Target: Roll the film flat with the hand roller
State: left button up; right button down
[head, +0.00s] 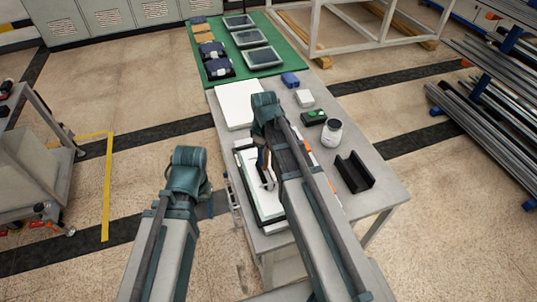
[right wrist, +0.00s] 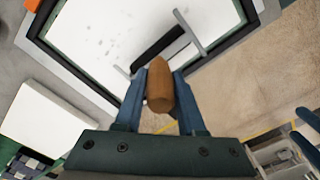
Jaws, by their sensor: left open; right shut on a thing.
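The film (right wrist: 95,35) is a white sheet with small grey specks, inside a dark-edged frame on the table; in the head view the film (head: 265,205) is partly hidden by my right arm. My right gripper (right wrist: 158,82) is shut on the wooden handle of the hand roller (right wrist: 165,92). Its black roller lies over the film near one edge; whether it touches cannot be told. In the head view the right gripper (head: 264,163) is small and partly hidden. My left gripper (right wrist: 298,125) is open and empty, off the table's left side.
On the table (head: 385,198) are a black channel block (head: 354,172), a white jar (head: 331,133), a black-green box (head: 314,117), a white box (head: 305,98) and a white slab (head: 237,103). A green mat (head: 276,49) with trays lies at the far end. A cart (head: 30,150) stands left.

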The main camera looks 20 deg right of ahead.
jog(key=shift+a+f, duration=0.1)
jog(key=shift+a, duration=0.45)
notch_tip(320, 180, up, 5)
jog(key=p, duration=0.5)
